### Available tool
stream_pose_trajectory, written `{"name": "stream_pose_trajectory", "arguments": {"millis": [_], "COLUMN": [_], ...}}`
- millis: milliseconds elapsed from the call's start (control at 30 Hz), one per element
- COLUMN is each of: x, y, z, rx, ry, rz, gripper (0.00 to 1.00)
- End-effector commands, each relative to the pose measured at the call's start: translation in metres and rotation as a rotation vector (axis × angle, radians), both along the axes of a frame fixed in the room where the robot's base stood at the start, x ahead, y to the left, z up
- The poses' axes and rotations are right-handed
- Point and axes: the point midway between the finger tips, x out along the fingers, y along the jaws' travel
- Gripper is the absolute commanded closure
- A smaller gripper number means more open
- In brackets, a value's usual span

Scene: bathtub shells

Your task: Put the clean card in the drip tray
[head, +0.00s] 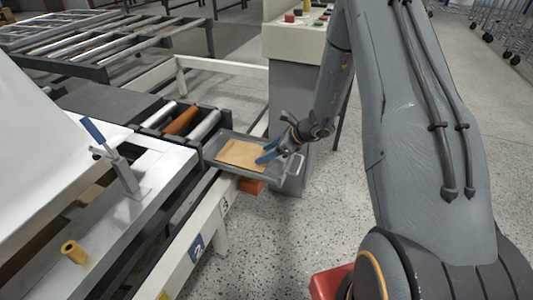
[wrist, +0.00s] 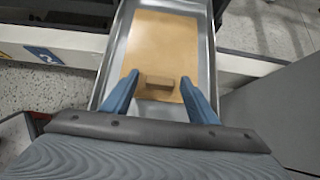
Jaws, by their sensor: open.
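A flat tan card (head: 240,154) lies inside a grey metal tray (head: 211,150) with raised edges, which looks like the drip tray. In the wrist view the card (wrist: 165,40) lies on the tray floor between the tray walls (wrist: 205,60). A small brown block-like tab (wrist: 158,82) stands up from the card's near part. My gripper (head: 266,155) is over the tray's right part. In the wrist view its blue fingers (wrist: 160,78) are apart, one on each side of the tab, with gaps showing. I cannot tell whether the card is clean.
The tray sits at the end of a roller conveyor (head: 183,121) with a white frame. A blue-handled clamp (head: 110,150) and a yellow knob (head: 74,252) stand on the machine at left. A control box (head: 300,38) with buttons stands behind. Speckled floor is open at right.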

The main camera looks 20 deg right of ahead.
Motion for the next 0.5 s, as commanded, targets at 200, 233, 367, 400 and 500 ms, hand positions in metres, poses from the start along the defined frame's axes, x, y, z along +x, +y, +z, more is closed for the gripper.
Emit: {"name": "stream_pose_trajectory", "arguments": {"millis": [200, 233, 367, 400, 500], "x": [-0.013, -0.015, -0.027, -0.03, -0.038], "y": [-0.019, -0.023, -0.04, -0.044, -0.054], "z": [0.025, 0.03, 0.049, 0.055, 0.067], "rx": [0.0, -0.001, -0.001, -0.002, 0.0], "ry": [-0.002, -0.003, -0.003, -0.003, -0.002], "rz": [-0.004, -0.003, -0.004, -0.002, -0.003], "gripper": [0.47, 0.47, 0.47, 0.47, 0.47]}}
